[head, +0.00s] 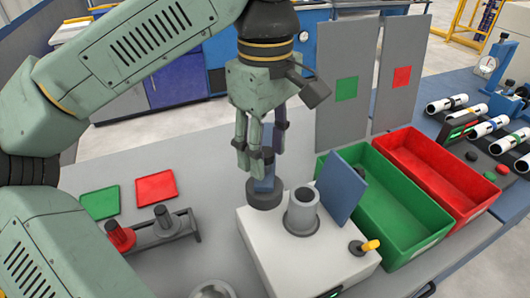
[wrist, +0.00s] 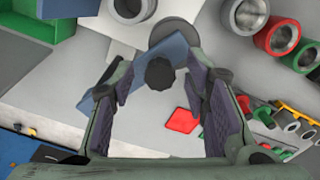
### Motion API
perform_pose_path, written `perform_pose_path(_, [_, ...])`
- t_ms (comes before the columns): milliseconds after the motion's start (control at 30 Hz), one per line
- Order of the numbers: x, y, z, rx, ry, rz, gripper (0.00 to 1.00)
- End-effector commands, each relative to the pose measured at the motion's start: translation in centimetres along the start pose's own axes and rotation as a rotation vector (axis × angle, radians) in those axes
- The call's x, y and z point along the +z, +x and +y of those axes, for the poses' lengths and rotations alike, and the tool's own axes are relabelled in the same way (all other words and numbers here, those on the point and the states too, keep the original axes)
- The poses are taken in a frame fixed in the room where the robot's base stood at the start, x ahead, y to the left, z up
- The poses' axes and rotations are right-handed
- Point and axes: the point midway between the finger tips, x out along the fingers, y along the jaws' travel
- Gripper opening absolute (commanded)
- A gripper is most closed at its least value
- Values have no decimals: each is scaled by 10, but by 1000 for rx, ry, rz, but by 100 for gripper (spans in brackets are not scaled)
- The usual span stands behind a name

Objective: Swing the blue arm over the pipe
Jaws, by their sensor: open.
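The blue arm (head: 266,181) is at the dark round post (head: 264,197) beside the white box; its black knob (head: 268,153) shows between my fingers. In the wrist view the blue arm (wrist: 135,82) runs down-left from the post, with the knob (wrist: 160,74) on it. The grey pipe (head: 302,213) stands upright on the white box (head: 255,243), right of the arm, which is not over it. My gripper (head: 262,158) is open, with a finger on either side of the knob; contact cannot be told. It also shows in the wrist view (wrist: 160,85).
A blue plate (head: 341,187) stands beside the pipe. A lever with a yellow knob (head: 370,246) is at the box's right. Green (head: 358,163) and red (head: 400,137) bins lie further right. A rack (head: 190,236) with red and grey pipes and flat red and green trays lie left.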

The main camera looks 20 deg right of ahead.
Motion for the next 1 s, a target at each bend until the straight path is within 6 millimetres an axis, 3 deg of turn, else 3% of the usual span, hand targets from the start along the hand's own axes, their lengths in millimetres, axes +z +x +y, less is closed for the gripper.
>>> perform_pose_path(167, [0,12,0,0,-1,0,42])
perform_pose_path(433, [0,14,0,0,-1,0,42])
perform_pose_path(1000, [0,14,0,1,-1,0,5])
